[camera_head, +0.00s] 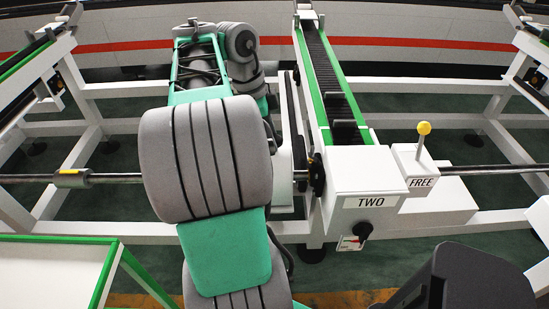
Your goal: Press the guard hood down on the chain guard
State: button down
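A chain track (326,65) with green side rails and a dark chain runs away from me, right of my arm. A small black raised piece (345,131) stands at its near end; I cannot tell whether it is the guard hood. A long white panel (291,120) lies along the left of the track, partly behind my arm. I cannot tell for certain which part is the chain guard. My grey and green arm fills the middle left and hides what lies behind it. I cannot make out my gripper or its fingers.
A white box marked TWO (362,182) with a black knob (362,230) stands at the near end of the track. A yellow-topped lever (423,129) marked FREE is right of it. A dark horizontal shaft (500,169) crosses the rack. White frames stand on both sides.

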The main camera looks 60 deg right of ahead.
jog(key=shift+f+b, duration=0.6)
jog(key=shift+f, duration=0.05)
dwell(1.0)
jog(key=c, duration=0.9)
grip_release()
jog(key=shift+f, duration=0.1)
jog(key=shift+o, duration=0.2)
notch_tip(320, 180, up, 6)
jog(key=p, duration=0.6)
jog(key=shift+c, duration=0.3)
grip_shut()
